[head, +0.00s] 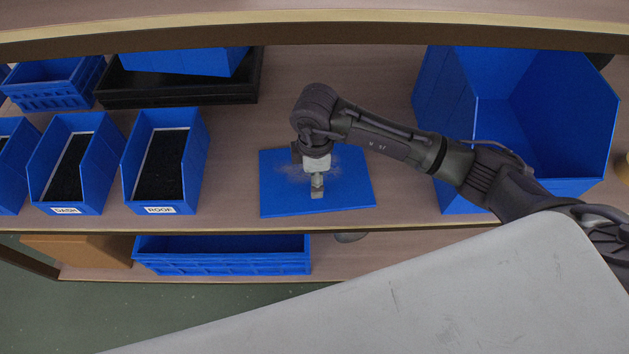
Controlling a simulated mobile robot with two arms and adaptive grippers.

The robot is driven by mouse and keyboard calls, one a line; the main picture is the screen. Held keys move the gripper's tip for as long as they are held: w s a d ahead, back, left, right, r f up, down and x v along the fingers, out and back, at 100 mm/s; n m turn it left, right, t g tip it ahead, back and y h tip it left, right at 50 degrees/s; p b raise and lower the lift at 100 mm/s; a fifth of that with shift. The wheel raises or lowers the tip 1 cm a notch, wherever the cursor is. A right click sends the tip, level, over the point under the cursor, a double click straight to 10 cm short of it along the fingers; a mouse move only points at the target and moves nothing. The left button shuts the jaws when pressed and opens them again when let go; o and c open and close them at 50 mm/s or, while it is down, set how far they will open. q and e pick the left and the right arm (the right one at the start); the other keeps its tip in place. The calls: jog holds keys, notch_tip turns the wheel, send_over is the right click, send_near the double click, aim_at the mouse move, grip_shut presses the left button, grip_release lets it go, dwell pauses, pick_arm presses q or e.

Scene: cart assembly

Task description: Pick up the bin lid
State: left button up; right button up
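The bin lid (280,190) is a flat blue panel lying on the middle shelf, near the shelf's front edge. My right arm comes in from the right, and its gripper (317,190) points down over the middle of the lid. The gripper covers part of the lid. I cannot tell whether its fingers touch the lid or are open or shut. My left gripper is not in view.
Blue bins labelled DASH (82,193) and ROOF (183,190) stand left of the lid. A large blue bin (548,120) stands to the right, behind my arm. A black tray (200,93) is at the back. A blue crate (225,262) sits on the shelf below.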

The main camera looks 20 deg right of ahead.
jog(key=f+b, duration=0.4)
jog(key=f, duration=0.1)
jog(key=shift+s+d, duration=0.15)
jog(key=shift+d, duration=0.1)
jog(key=shift+r, duration=0.1)
grip_shut()
